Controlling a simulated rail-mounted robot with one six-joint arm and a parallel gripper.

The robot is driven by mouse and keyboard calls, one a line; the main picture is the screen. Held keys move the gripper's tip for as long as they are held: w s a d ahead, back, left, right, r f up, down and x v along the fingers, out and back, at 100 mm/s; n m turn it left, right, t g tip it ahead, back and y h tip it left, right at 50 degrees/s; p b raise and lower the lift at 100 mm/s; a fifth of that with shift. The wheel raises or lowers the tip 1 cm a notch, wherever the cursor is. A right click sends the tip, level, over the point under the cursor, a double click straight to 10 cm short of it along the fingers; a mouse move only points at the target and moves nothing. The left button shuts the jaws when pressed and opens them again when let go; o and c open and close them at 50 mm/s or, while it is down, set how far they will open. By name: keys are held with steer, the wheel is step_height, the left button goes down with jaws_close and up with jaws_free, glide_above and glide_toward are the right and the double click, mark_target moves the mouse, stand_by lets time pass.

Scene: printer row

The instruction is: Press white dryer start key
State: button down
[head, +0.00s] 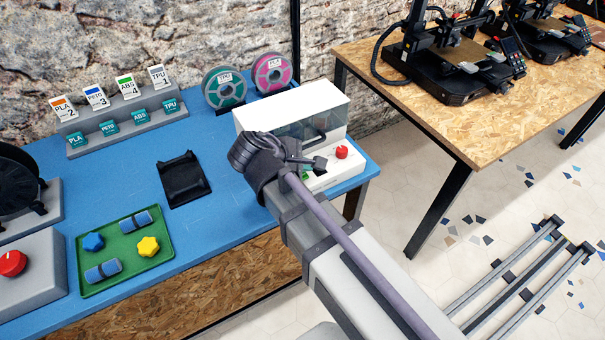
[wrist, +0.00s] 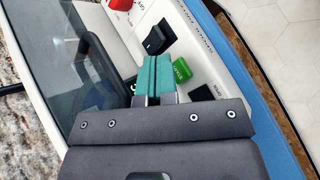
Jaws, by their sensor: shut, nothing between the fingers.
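The white dryer (head: 290,115) stands at the right end of the blue bench, with a clear window and a sloped front panel. Its green key (wrist: 182,70), with small white lettering, shows in the wrist view just right of my fingertips. In the head view only a bit of the green key (head: 305,176) shows past my arm. My gripper (wrist: 152,68) is shut and empty, its teal fingers together over the panel beside the key. I cannot tell whether the fingers touch the panel. My gripper also shows in the head view (head: 318,164).
A black switch (wrist: 156,40) lies just beyond my fingertips, and a red knob (head: 341,152) farther along the panel. The dryer's dark handle (wrist: 98,55) is left of the fingers. A green tray (head: 165,262) and black stand (head: 184,180) sit on the bench.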

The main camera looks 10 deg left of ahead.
steer(key=shift+f+b, duration=0.4)
steer(key=shift+f+b, duration=0.4)
stand_by(0.6)
steer(key=shift+r, duration=0.1)
steer(key=shift+r+p, duration=0.75)
steer(key=shift+p, duration=0.1)
step_height(320, 180, up, 5)
steer(key=p, duration=0.5)
stand_by(0.6)
